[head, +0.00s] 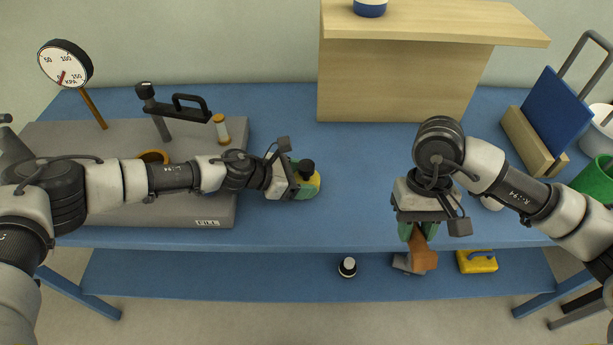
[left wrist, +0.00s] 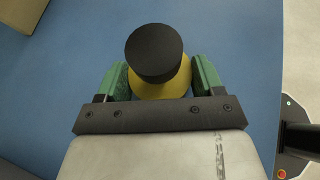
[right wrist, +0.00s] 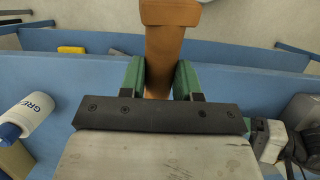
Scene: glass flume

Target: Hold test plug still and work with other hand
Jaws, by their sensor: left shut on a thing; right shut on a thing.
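The test plug, a yellow round body with a black knob on top, shows in the head view (head: 314,183) above the blue table. My left gripper (head: 303,180) is shut on it. In the left wrist view the yellow body (left wrist: 162,85) sits between the green finger pads, and the black knob partly covers it. My right gripper (head: 419,232) points down at the table's front edge. It is shut on a brown tool (head: 424,256), whose wider end shows beyond the fingers in the right wrist view (right wrist: 170,13). The tool's gripped part is partly hidden.
A grey block (head: 190,213) with a pressure gauge (head: 66,64) stands at left. A wooden shelf (head: 400,80) stands at the back. A white bottle (right wrist: 32,115) lies near my right gripper. A yellow item (head: 477,264) and a black-and-white knob (head: 347,267) sit on the lower shelf.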

